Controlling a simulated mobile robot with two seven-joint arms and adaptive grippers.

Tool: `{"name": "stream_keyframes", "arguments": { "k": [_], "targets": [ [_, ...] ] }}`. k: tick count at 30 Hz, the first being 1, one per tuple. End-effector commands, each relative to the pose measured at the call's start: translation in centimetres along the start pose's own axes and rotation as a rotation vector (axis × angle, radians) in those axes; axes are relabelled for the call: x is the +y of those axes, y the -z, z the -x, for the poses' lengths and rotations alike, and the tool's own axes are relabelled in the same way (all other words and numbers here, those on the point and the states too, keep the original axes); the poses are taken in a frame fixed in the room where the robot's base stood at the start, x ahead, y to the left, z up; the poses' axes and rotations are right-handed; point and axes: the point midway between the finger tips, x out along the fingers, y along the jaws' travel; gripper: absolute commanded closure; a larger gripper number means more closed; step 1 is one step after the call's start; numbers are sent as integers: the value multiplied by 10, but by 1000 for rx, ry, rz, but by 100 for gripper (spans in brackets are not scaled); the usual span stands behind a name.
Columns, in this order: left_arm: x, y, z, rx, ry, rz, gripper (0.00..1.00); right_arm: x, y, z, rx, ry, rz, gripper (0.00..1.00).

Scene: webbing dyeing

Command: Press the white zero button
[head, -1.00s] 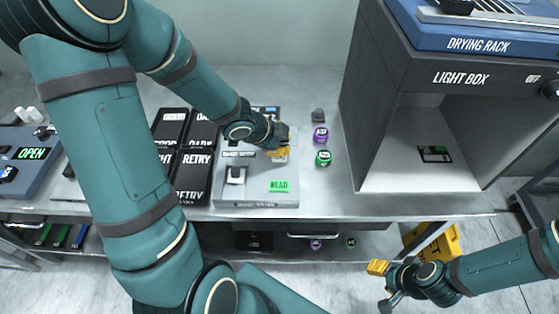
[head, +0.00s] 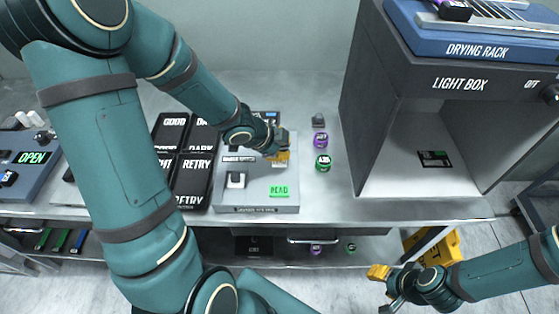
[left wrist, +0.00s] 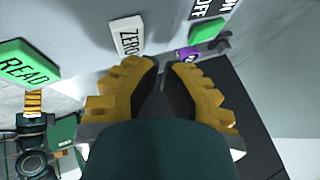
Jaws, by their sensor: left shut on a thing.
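The white ZERO button (left wrist: 127,37) shows in the left wrist view, just beyond and left of my fingertips, apart from them in the picture. In the head view, the grey device (head: 257,207) that carries it lies on the bench, and my left gripper (head: 281,157) is over its upper right part, largely hiding the button. In the left wrist view my left gripper (left wrist: 160,68) has its yellow fingers drawn together; what lies between them cannot be made out. The green READ button (left wrist: 27,64) is left of ZERO. My right gripper (head: 378,274) is low at the right, its jaws unclear.
Dark labelled trays (head: 183,160) lie left of the device. A purple-labelled container (head: 320,140) and a green-labelled one (head: 323,162) stand right of it. The light box (head: 462,78), with the drying rack (head: 478,48) on top, stands further right.

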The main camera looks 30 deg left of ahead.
Motion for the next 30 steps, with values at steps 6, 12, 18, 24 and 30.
{"name": "stream_keyframes", "arguments": {
  "k": [6, 12, 18, 24, 30],
  "targets": [
    [0, 0, 0, 0, 0, 0, 100, 0, 0, 0, 0, 0, 0, 53],
    [1, -1, -1, 0, 0, 0, 100, 0, 0, -1, 0, 0, 0, 53],
    [4, -4, -7, 0, 0, 0, 100, 3, -1, -7, 0, 0, 0, 53],
    [4, -4, -7, 0, 0, 0, 100, 3, -1, -7, 0, 0, 0, 53],
    [4, -4, -7, 0, 0, 0, 100, 3, -1, -7, 0, 0, 0, 53]
  ]
}}
